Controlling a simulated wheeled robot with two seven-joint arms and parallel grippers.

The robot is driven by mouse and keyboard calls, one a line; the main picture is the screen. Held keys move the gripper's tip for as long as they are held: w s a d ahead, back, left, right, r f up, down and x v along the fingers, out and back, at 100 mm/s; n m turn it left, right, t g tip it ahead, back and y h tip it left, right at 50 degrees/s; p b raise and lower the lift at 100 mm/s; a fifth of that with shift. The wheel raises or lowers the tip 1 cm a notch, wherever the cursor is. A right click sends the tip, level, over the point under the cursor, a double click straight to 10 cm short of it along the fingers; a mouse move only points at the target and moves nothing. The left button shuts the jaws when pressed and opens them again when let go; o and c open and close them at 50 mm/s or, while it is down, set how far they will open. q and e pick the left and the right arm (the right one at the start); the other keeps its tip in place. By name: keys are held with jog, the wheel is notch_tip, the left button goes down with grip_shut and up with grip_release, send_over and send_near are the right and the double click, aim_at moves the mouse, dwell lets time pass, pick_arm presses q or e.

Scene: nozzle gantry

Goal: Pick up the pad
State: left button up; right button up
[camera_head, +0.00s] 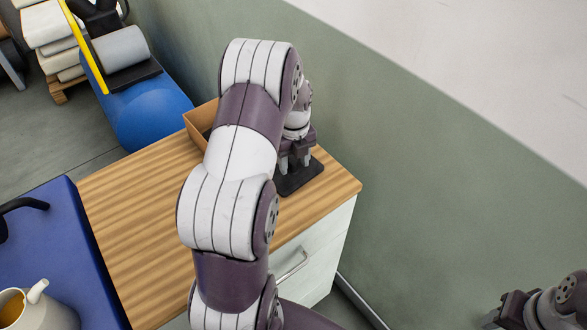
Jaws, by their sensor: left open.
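The dark, flat pad (302,181) lies on the wooden top of the cabinet near its right end. My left gripper (296,162) points down over the pad, with its fingers apart and nothing seen between them. I cannot tell whether the fingertips touch the pad. My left arm hides the area left of the pad. My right gripper (492,318) is at the bottom right corner, away from the cabinet, and its fingers are too unclear to judge.
The wooden cabinet top (130,225) is clear on its left part. A brown open box (196,121) stands at its back edge, partly behind my arm. A green and white wall (420,130) runs behind. A blue bench (50,240) and a beige jug (42,312) are at left.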

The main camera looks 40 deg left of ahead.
pick_arm(q)
jog(key=shift+w+f, duration=0.1)
jog(key=shift+f, duration=0.6)
jog(key=shift+r, duration=0.1)
grip_shut()
